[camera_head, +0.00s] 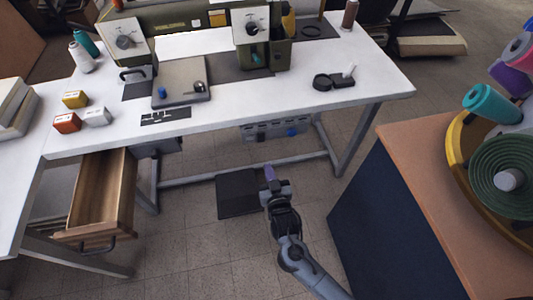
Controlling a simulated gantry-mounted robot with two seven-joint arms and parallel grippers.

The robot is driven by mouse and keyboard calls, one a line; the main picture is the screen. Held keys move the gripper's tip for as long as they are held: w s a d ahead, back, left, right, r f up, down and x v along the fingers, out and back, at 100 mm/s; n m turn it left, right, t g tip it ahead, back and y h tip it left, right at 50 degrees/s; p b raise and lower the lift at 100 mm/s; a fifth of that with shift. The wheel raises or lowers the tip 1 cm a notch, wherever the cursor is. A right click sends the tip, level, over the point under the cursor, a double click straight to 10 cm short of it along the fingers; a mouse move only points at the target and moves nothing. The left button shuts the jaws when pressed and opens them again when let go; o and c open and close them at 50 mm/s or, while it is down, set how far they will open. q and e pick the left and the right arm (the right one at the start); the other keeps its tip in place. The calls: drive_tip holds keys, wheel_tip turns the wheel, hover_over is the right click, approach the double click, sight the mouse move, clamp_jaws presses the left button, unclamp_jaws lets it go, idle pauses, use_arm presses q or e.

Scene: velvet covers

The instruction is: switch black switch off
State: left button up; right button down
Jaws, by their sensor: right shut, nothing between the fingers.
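A black dial-like switch (124,42) is on the white plate of the left unit. Another black dial-like switch (252,28) is on the white plate of the right unit. I cannot tell which of them is the black switch meant, or their settings. My right gripper (270,177) is shut and empty, in front of the table and below its top, over the floor near a black pedal (238,193). It touches neither dial. My left gripper is not in view.
A grey box with a blue knob (291,132) hangs under the table's front edge (215,123). An open wooden drawer (101,195) juts out at left. A dark cabinet (385,215) with thread spools (490,103) stands at right. Floor between is mostly clear.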

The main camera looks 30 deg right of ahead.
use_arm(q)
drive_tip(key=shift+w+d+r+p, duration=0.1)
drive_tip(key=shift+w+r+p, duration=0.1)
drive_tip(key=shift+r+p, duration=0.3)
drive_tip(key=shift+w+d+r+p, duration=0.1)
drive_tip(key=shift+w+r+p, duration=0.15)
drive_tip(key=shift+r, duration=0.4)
use_arm(e)
drive_tip(key=v, duration=0.3)
drive_tip(key=f+v, duration=0.1)
drive_tip(key=v, duration=0.1)
drive_tip(key=shift+s, duration=0.15)
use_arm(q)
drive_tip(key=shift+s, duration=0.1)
